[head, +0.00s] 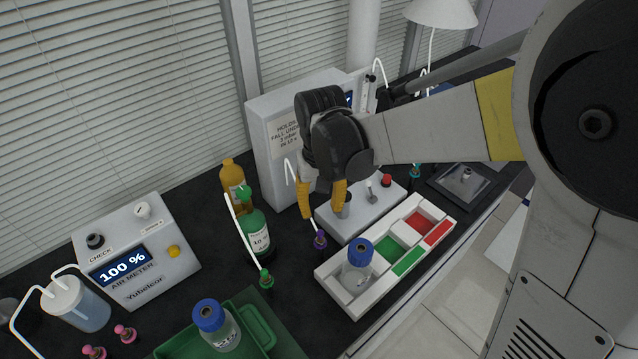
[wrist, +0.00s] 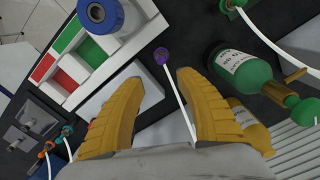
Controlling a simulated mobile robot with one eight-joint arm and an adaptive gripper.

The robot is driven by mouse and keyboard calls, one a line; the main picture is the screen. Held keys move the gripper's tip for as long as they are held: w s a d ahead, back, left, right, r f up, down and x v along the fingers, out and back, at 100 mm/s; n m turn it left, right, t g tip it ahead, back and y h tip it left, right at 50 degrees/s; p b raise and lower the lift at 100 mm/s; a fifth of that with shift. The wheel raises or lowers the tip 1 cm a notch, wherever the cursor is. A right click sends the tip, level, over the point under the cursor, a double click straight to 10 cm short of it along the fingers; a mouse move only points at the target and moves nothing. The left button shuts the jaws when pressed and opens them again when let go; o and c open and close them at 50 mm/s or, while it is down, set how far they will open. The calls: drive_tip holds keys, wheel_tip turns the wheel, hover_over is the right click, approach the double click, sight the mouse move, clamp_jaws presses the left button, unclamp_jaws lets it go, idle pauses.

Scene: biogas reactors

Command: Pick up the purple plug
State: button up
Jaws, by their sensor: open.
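The purple plug (head: 320,239) stands on the dark bench between the green bottle and the white tray, with a white tube running up from it. In the wrist view the purple plug (wrist: 161,56) shows just beyond the gap between my fingertips, its tube passing back between the fingers. My gripper (head: 322,196) has yellow fingers and is open and empty. It is above and behind the plug in the head view, apart from it. In the wrist view my gripper (wrist: 158,75) has its two fingers spread wide.
A white tray (head: 331,274) with red and green sections holds a blue-capped bottle (head: 357,263) close right of the plug. A green bottle (head: 254,234) and an orange bottle (head: 232,180) stand left. A white device box (head: 270,150) stands behind. A green-topped plug (head: 266,279) is nearby.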

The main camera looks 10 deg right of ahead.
sight(320, 231)
drive_tip(key=f+b, duration=0.1)
drive_tip(key=f, duration=0.2)
drive_tip(key=s+f+b, duration=0.1)
drive_tip(key=f, duration=0.2)
drive_tip(key=f+b, duration=0.1)
drive_tip(key=f, duration=0.2)
drive_tip(key=shift+s+a, duration=0.15)
drive_tip(key=shift+s, duration=0.05)
drive_tip(key=shift+w+f, duration=0.1)
drive_tip(key=shift+f, duration=0.2)
clamp_jaws()
